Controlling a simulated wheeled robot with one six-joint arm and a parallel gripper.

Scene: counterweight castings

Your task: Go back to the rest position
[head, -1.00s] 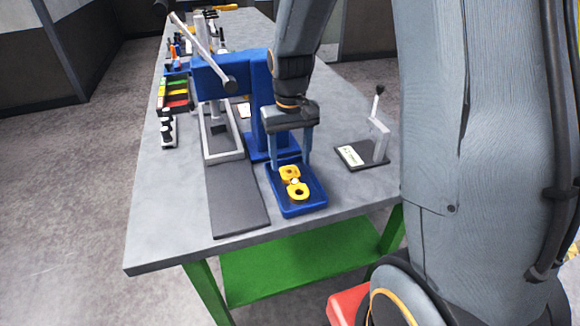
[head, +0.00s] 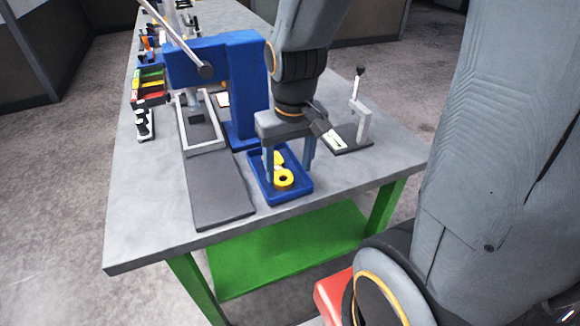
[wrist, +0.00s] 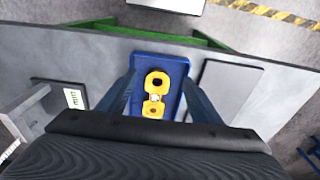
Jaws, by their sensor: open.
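My gripper (head: 289,165) points down over the blue tray (head: 264,199) on the workbench. Its two fingers are apart with nothing held between them. The yellow castings (head: 284,180) lie in the tray, partly hidden behind a finger in the head view. In the wrist view, two yellow ring-like castings (wrist: 157,81) lie end to end in the blue tray (wrist: 172,63), between and beyond the open fingers. A small pale piece shows where they meet. I cannot tell the exact height of the fingertips above the tray.
A blue press (head: 240,75) with a lever stands behind the tray. A dark mat (head: 218,185) lies left of the tray. A small fixture with an upright lever (head: 362,125) stands to the right. Coloured bins (head: 150,85) sit at the back left. The bench's front left corner is clear.

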